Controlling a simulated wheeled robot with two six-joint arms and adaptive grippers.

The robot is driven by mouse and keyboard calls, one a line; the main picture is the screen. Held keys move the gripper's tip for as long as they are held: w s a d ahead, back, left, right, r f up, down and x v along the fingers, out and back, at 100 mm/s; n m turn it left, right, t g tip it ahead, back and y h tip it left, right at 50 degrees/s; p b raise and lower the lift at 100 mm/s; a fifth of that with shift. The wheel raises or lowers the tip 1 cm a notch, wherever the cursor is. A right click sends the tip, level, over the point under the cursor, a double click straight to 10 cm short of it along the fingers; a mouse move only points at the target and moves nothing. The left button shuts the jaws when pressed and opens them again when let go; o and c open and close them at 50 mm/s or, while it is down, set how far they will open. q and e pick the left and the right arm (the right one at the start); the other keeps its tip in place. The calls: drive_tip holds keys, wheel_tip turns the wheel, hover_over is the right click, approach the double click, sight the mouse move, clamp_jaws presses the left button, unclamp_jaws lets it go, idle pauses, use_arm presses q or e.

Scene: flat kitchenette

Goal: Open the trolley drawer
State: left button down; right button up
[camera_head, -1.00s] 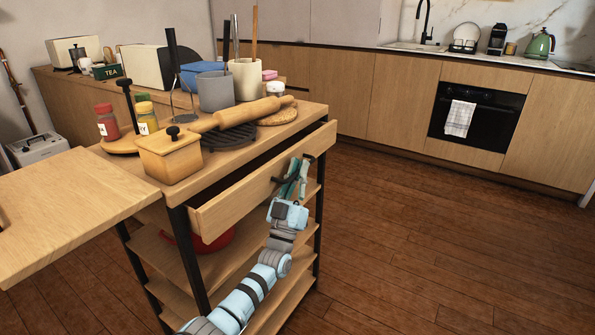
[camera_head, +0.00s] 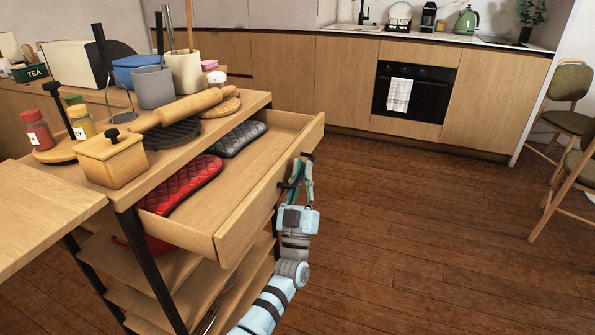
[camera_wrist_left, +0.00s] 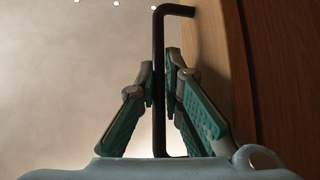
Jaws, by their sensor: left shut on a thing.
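The trolley drawer (camera_head: 268,191) is pulled well out of the wooden trolley (camera_head: 172,151). A red quilted mitt (camera_head: 186,184) and a grey quilted mitt (camera_head: 238,138) lie inside it. My left gripper (camera_head: 298,172) is at the drawer front, shut on the dark bar handle. In the left wrist view the handle (camera_wrist_left: 158,90) stands between the two fingers of the gripper (camera_wrist_left: 160,88), beside the wooden drawer front (camera_wrist_left: 217,70). Part of the handle is hidden by the fingers in the head view. My right gripper is not in view.
The trolley top holds a wooden box (camera_head: 113,157), jars, a rolling pin (camera_head: 183,109) and utensil pots (camera_head: 186,70). A wooden board (camera_head: 45,215) juts out at the left. Chairs (camera_head: 568,150) stand at the right. The floor (camera_head: 400,240) before the drawer is clear.

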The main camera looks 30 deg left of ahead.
use_arm(q)
drive_tip(key=shift+f, duration=0.1)
drive_tip(key=c, duration=2)
unclamp_jaws()
drive_tip(key=v, duration=1.2)
